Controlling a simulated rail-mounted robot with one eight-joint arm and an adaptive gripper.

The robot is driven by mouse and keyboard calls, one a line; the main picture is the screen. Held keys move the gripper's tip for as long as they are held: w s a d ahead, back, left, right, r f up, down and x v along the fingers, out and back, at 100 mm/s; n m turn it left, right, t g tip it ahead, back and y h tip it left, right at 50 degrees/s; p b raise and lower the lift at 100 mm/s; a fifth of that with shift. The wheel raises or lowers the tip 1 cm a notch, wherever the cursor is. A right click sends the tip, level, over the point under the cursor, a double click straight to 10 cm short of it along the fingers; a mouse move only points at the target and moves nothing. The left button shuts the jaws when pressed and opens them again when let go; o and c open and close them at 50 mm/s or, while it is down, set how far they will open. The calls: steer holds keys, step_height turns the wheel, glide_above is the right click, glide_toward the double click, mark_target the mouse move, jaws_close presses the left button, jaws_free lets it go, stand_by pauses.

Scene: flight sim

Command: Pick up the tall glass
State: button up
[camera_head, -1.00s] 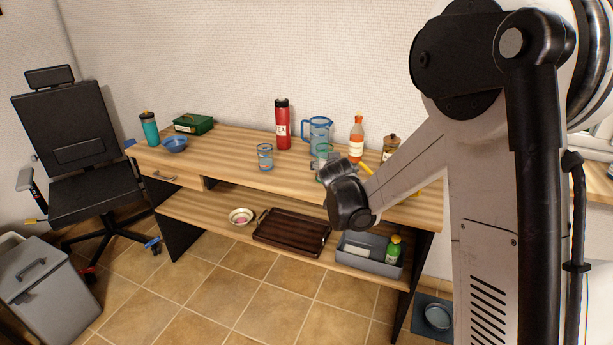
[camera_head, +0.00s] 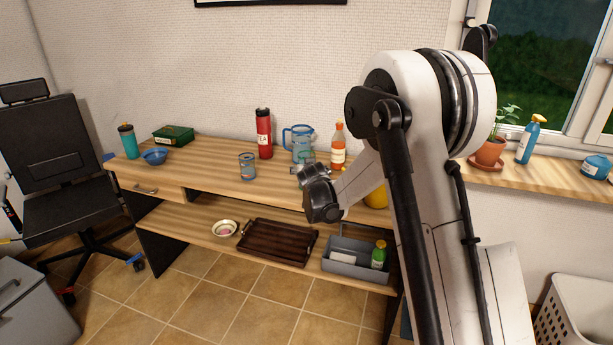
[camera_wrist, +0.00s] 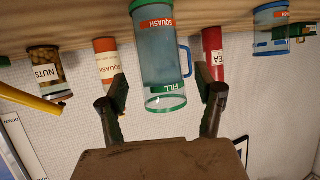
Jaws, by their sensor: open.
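The tall glass is a clear cylinder with green bands and a green "FILL" mark. In the wrist view the glass (camera_wrist: 163,88) shows upside down in the middle, between the two fingers of my gripper (camera_wrist: 161,82). Its rim end points toward me. I cannot tell whether the fingertips reach around it; no contact is visible. In the head view the glass (camera_head: 307,157) stands on the desk in front of the blue pitcher (camera_head: 299,139), partly hidden by my open gripper (camera_head: 312,172).
On the desk (camera_head: 215,170), a blue-banded glass (camera_head: 247,166) and a red tea flask (camera_head: 264,134) stand left of the pitcher. An orange squash bottle (camera_head: 338,147) stands close on the right. A nuts jar (camera_wrist: 46,70) is farther aside. The left-middle desktop is clear.

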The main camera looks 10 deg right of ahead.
steer(key=x, duration=0.4)
steer(key=shift+f+b, duration=0.1)
steer(key=shift+b, duration=0.2)
jaws_close()
